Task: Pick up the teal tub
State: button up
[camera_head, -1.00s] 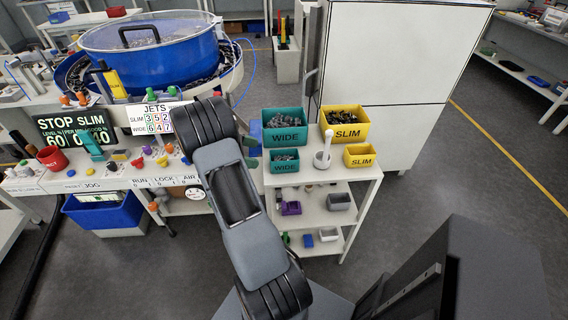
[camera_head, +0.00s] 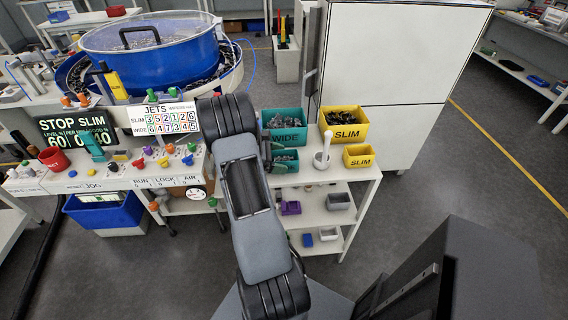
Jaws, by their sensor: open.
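A small teal tub (camera_head: 291,157) filled with grey parts stands on the white cart's top, at its front left. My arm and gripper now hide its left part and most of its label. A larger teal bin marked WIDE (camera_head: 289,136) stands just behind it, also with dark parts in it. My gripper (camera_head: 274,157) is open, at the left side of the small tub and overlapping it in the picture. I cannot tell whether the fingers touch the tub or reach around its wall.
On the cart top (camera_head: 345,173), a large yellow SLIM bin (camera_head: 347,133), a small yellow SLIM tub (camera_head: 359,161) and a white mortar-like piece with a pestle (camera_head: 321,160) stand to the right. A tall white cabinet (camera_head: 385,130) rises behind. The bowl feeder bench (camera_head: 100,165) is at left.

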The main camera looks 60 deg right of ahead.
jog(key=c, duration=1)
